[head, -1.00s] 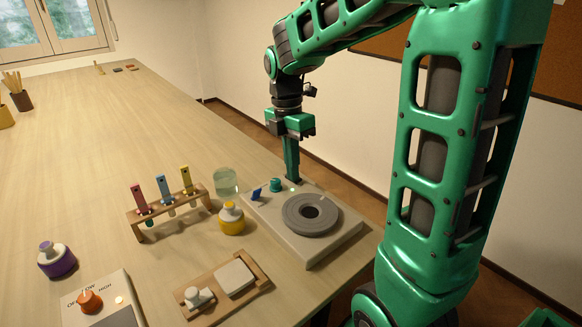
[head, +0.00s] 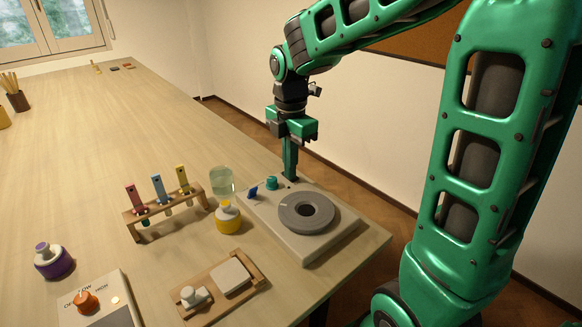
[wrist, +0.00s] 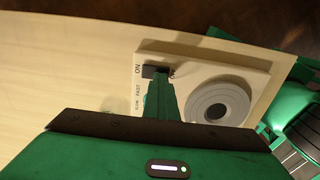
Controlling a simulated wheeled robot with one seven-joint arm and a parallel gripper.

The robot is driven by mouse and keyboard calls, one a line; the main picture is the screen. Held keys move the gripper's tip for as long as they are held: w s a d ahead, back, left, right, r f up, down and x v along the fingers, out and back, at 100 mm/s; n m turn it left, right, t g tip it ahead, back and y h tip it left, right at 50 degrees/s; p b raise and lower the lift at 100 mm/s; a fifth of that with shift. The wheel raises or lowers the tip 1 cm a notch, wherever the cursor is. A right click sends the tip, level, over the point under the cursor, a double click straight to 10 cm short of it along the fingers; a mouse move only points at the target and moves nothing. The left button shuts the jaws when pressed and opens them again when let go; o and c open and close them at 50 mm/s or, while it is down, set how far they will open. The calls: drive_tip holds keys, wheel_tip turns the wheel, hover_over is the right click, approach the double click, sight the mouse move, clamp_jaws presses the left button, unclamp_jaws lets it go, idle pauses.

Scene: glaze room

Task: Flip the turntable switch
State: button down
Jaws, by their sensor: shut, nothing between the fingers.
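The turntable (head: 330,238) is a pale slab with a grey ring-shaped disc (head: 290,222), at the right edge of the table. It also shows in the wrist view (wrist: 246,72). A dark switch (wrist: 148,72) sits beside the printed word ON at the slab's far corner. In the head view it is hidden behind my fingers. My gripper (head: 290,177) is shut and empty, pointing down at that corner. In the wrist view its tips (wrist: 162,80) overlap the switch's edge; whether they touch it I cannot tell. A blue lever (head: 253,191) and a teal knob (head: 271,184) stand left of my fingers.
A glass jar (head: 222,180) and a yellow-topped bottle (head: 228,219) stand close left of the slab. A test tube rack (head: 137,213), a wooden tray (head: 211,302), a purple bottle (head: 54,262) and an orange-knobbed box (head: 117,290) are farther left. The far table is mostly clear.

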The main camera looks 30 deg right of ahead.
drive_tip(key=shift+w+d+f, duration=0.1)
drive_tip(key=shift+w+f, duration=0.05)
drive_tip(key=shift+w, duration=0.3)
drive_tip(key=shift+w+r, duration=1.05)
drive_tip(key=shift+r, duration=0.05)
wheel_tip(320, 180, up, 12)
drive_tip(key=s, duration=0.2)
drive_tip(key=shift+s, duration=0.25)
